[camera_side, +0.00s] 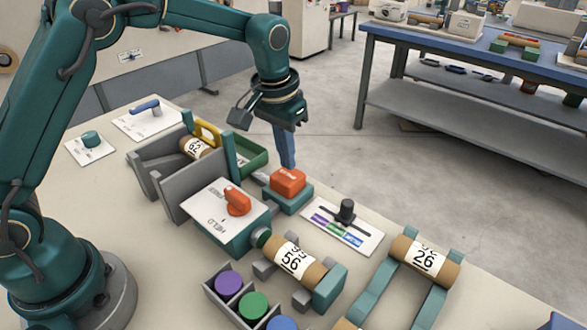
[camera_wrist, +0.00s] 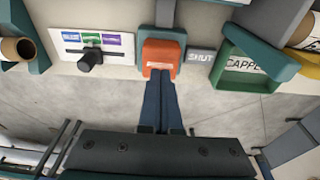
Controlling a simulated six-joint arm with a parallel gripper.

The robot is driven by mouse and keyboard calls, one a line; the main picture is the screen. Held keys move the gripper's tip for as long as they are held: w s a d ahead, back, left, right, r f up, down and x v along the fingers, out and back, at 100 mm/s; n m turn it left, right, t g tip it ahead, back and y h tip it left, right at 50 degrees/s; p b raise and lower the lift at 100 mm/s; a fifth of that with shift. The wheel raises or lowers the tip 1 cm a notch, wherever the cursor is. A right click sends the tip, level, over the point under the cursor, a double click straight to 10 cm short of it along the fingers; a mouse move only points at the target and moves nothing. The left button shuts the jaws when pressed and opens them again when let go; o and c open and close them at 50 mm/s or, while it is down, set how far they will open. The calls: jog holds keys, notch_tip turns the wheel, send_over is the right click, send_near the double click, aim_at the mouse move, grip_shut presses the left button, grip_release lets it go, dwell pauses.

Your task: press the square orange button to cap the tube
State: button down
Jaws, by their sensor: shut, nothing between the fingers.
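The square orange button (camera_side: 288,181) sits on a teal base on the table; it also shows in the wrist view (camera_wrist: 160,57). My gripper (camera_side: 289,166) is shut and empty, with its blue fingers pointing down. In the wrist view the fingertips (camera_wrist: 159,83) overlap the button's near edge. I cannot tell whether they touch it. A brown tube (camera_side: 296,262) marked 56 lies in the cradle between a green end piece and a teal block. Whether it bears a cap is unclear.
A slider panel (camera_side: 343,224) with a black knob is to the right. A green tray (camera_wrist: 228,76) marked CAPPED is near. Tube 26 (camera_side: 424,262) rests on rails; colored caps (camera_side: 254,305) stand in front.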

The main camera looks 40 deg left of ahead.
aim_at(287, 175)
jog(key=shift+f, duration=0.15)
jog(key=shift+f, duration=1.75)
jog(key=shift+r, duration=4.1)
